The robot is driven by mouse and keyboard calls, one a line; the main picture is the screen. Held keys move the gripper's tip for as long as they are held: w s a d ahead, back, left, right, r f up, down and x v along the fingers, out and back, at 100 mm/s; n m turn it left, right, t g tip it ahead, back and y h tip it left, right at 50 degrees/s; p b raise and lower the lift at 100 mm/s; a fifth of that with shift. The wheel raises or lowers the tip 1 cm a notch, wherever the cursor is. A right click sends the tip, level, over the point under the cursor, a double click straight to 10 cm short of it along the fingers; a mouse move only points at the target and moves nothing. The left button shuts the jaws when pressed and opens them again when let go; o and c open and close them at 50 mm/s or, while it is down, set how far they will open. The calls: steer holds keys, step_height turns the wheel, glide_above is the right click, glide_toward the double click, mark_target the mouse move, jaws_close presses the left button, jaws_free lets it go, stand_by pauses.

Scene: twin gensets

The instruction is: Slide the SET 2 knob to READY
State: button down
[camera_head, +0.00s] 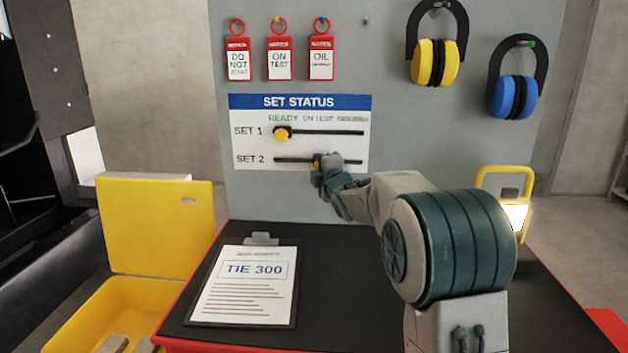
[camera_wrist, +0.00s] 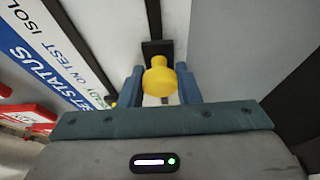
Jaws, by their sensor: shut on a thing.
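The SET STATUS board (camera_head: 300,150) is fixed to the grey panel, with READY at left, ON TEST in the middle and a third label at right. The SET 2 slot (camera_head: 290,159) is the lower one. My gripper (camera_head: 322,166) is at this slot, below ON TEST, and mostly covers the SET 2 knob (camera_head: 316,167). In the wrist view the yellow SET 2 knob (camera_wrist: 159,82) sits between the two blue fingers of my gripper (camera_wrist: 160,88), which is shut on it. The SET 1 knob (camera_head: 282,133) is yellow and stands below READY.
Red tags (camera_head: 280,59) hang above the board. Yellow ear defenders (camera_head: 436,62) and blue ones (camera_head: 513,97) hang at right. A clipboard (camera_head: 243,286) lies on the black bench top (camera_head: 335,275). A work lamp (camera_head: 513,216) stands at right. The slot left of my gripper is clear.

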steer(key=shift+w+a+f, duration=0.1)
steer(key=shift+a, duration=0.35)
steer(key=c, duration=1.1)
jaws_free()
steer(key=b+v, duration=0.1)
steer(key=v, duration=1.3)
steer(key=shift+b, duration=0.3)
